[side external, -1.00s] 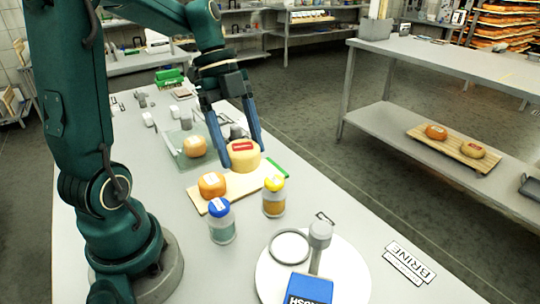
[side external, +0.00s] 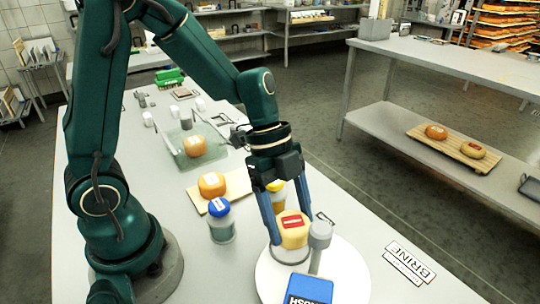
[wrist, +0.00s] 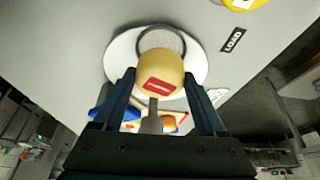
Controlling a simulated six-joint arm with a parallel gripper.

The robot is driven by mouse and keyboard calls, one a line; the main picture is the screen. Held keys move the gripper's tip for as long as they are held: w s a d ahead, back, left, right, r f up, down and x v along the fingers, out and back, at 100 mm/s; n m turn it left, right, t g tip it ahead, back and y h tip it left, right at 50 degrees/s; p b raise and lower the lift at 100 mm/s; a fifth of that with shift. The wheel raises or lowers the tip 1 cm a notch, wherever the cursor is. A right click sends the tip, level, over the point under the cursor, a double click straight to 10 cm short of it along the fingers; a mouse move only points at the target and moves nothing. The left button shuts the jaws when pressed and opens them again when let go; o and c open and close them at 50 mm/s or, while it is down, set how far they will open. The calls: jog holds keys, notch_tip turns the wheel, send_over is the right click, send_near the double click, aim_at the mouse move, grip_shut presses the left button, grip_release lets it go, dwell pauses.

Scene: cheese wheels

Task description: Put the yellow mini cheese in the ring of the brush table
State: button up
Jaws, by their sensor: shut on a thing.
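The yellow mini cheese (side external: 294,233) with a red label is between the fingers of my gripper (side external: 287,232). In the wrist view the cheese (wrist: 160,72) sits between my gripper's blue fingers (wrist: 160,92). The brush table is a white round disc (side external: 350,262) with a grey post and a blue block marked BRUSH (side external: 309,288). Its grey ring (wrist: 160,34) shows partly beyond the cheese in the wrist view.
A blue-capped jar (side external: 221,222) and a yellow-capped jar (side external: 277,192), partly behind my gripper, stand nearby. An orange cheese (side external: 212,184) sits on a wooden board (side external: 238,185). Another orange cheese (side external: 195,145) is in a clear tray (side external: 181,160). A BRINE sign (side external: 409,261) lies right of the disc.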

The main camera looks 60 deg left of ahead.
aim_at(289, 229)
jog(key=shift+f, duration=1.4)
jog(key=shift+f, duration=0.1)
jog(key=o, duration=1.4)
jog(key=shift+a+r, duration=0.15)
jog(key=shift+r, duration=0.25)
jog(key=v, duration=1.1)
jog(key=s+a+r+n+t+y, duration=0.1)
jog(key=s+n+t+y, duration=0.3)
jog(key=n, duration=1.3)
jog(key=s+t, duration=0.1)
jog(key=s, duration=0.2)
jog(key=shift+s+a+r+y, duration=0.3)
jog(key=shift+s, duration=0.1)
